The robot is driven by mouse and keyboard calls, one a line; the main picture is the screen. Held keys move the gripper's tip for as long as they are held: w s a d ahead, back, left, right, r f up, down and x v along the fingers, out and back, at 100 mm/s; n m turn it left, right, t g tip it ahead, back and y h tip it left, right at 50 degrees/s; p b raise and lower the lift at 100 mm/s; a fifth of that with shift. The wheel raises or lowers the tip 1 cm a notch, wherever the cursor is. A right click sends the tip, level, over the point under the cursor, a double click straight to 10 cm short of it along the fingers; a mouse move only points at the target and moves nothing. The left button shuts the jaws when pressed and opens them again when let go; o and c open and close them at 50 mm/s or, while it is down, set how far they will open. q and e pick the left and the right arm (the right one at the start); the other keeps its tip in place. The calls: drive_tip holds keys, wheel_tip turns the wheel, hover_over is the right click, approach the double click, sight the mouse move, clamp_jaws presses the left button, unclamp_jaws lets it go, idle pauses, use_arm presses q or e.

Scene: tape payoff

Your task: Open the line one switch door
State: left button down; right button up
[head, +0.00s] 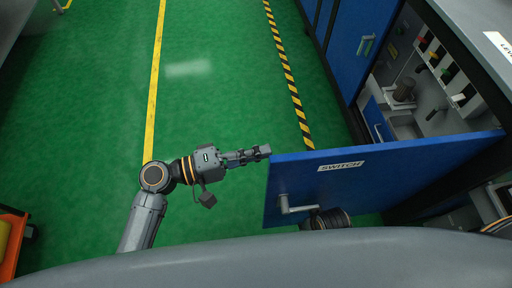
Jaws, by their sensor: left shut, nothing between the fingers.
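The switch door (385,170) is a blue panel with a white label reading SWITCH. In the head view it stands swung out from the cabinet at the right, and the cabinet's inside shows behind it. A grey handle (297,206) is on its lower left part. My left gripper (268,151) is shut and empty, its fingertips close to the door's upper left corner; I cannot tell whether they touch. A dark rounded part shows under the door's lower edge near the handle. My right gripper is not visible.
The open cabinet holds a row of coloured switches (440,70) and a grey cylinder (404,89). Another blue door (358,45) farther back is closed. The green floor (215,65) at left and centre is clear. An orange cart (14,245) stands at lower left.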

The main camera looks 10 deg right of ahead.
use_arm(q)
drive_tip(key=s+a, duration=0.2)
drive_tip(key=a, duration=1)
